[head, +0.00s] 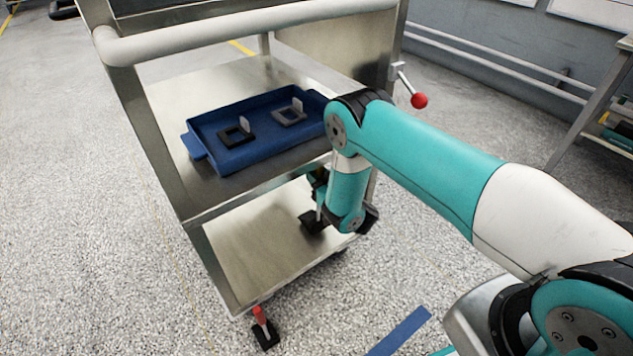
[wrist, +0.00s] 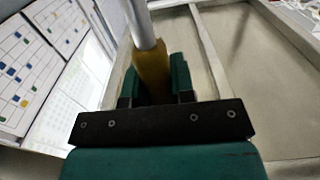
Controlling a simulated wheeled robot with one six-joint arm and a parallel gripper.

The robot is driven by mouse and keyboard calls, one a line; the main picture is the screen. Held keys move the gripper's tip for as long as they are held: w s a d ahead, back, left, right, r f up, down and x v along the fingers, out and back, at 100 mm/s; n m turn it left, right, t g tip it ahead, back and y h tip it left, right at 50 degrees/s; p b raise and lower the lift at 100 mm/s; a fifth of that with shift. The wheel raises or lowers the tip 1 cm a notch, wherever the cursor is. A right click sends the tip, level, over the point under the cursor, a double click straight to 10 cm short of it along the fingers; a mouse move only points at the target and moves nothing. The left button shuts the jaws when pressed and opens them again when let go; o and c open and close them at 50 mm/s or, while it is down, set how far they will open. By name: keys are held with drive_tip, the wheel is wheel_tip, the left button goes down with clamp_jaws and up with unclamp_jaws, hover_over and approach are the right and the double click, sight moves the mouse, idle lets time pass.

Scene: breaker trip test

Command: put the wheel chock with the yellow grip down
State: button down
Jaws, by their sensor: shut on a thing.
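My gripper (wrist: 157,88) is shut on the yellow grip (wrist: 152,70) of the wheel chock, with one green finger on each side of it. A grey rod (wrist: 141,25) runs on from the grip in the wrist view. In the head view my gripper (head: 319,188) is beside the right end of the cart, partly hidden by my arm. The chock's dark base (head: 311,222) hangs below it, in front of the lower shelf in the picture. I cannot tell whether the base touches anything.
A steel cart (head: 185,213) stands close by, with a blue tray (head: 190,143) on its upper shelf holding a black and a grey piece. A red-gripped chock (head: 264,334) is on the floor at its front corner. A red-knobbed lever (head: 419,100) sticks out at right. Speckled floor is open at left.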

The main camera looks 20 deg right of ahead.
drive_tip(key=shift+w+f, duration=0.1)
drive_tip(key=shift+f, duration=0.6)
drive_tip(key=shift+f+b, duration=0.15)
drive_tip(key=shift+b, duration=0.2)
drive_tip(key=c, duration=1)
unclamp_jaws()
drive_tip(key=shift+f, duration=0.1)
drive_tip(key=shift+o, duration=0.2)
